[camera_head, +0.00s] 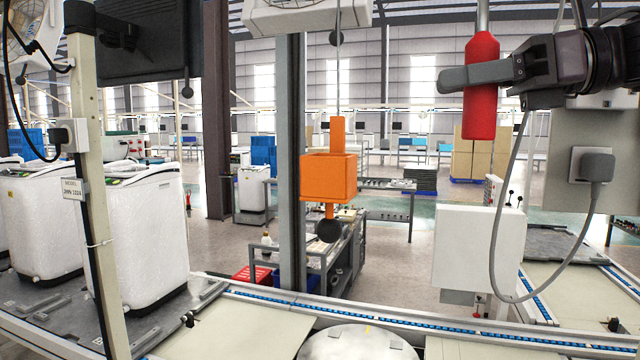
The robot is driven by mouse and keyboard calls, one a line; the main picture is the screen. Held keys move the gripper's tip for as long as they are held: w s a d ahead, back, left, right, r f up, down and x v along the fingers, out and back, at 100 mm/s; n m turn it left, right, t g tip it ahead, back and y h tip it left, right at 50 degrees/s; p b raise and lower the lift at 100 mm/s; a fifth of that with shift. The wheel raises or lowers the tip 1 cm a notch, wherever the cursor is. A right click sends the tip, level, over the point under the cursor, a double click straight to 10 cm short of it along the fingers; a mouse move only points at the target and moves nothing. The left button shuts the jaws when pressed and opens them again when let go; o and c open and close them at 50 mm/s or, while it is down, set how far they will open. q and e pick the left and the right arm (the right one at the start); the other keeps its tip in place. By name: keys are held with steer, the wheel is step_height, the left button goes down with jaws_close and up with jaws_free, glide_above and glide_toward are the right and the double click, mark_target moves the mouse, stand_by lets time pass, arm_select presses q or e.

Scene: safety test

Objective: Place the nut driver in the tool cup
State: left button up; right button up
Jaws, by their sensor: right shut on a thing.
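The nut driver (481,112) has a red handle and a metal shaft pointing up out of the top of the picture. It is upright at the upper right. My right gripper (478,77), coming in from the right, is shut on the red handle and holds it in the air. An orange open-topped box (329,178), which looks like the tool cup, hangs by the grey post left of the nut driver, clearly apart from it. An orange piece stands up at its back and another shows below it, with a black ball underneath. The inside of the box is mostly hidden. My left gripper is not in view.
A grey vertical post (291,150) stands close behind the orange box. A white control box (478,248) and a hanging grey cable (497,220) are below the nut driver. White washing machines (135,235) stand at left. A conveyor (390,321) crosses the front.

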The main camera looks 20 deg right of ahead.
steer(key=r+p+x, duration=0.2)
steer(key=r+x, duration=0.1)
steer(key=x, duration=1.4)
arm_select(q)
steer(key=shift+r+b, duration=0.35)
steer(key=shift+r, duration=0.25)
arm_select(e)
steer(key=shift+w+a+f, duration=0.1)
steer(key=shift+f, duration=1.1)
steer(key=shift+w+a+f, duration=0.1)
steer(key=shift+w+f, duration=0.05)
steer(key=shift+f, duration=1.05)
steer(key=shift+w+a+f, duration=0.1)
steer(key=shift+a+f, duration=0.05)
steer(key=shift+f, duration=1.05)
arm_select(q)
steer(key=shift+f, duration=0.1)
arm_select(e)
steer(key=shift+f, duration=0.1)
steer(key=o, duration=1.2)
steer(key=shift+f, duration=0.1)
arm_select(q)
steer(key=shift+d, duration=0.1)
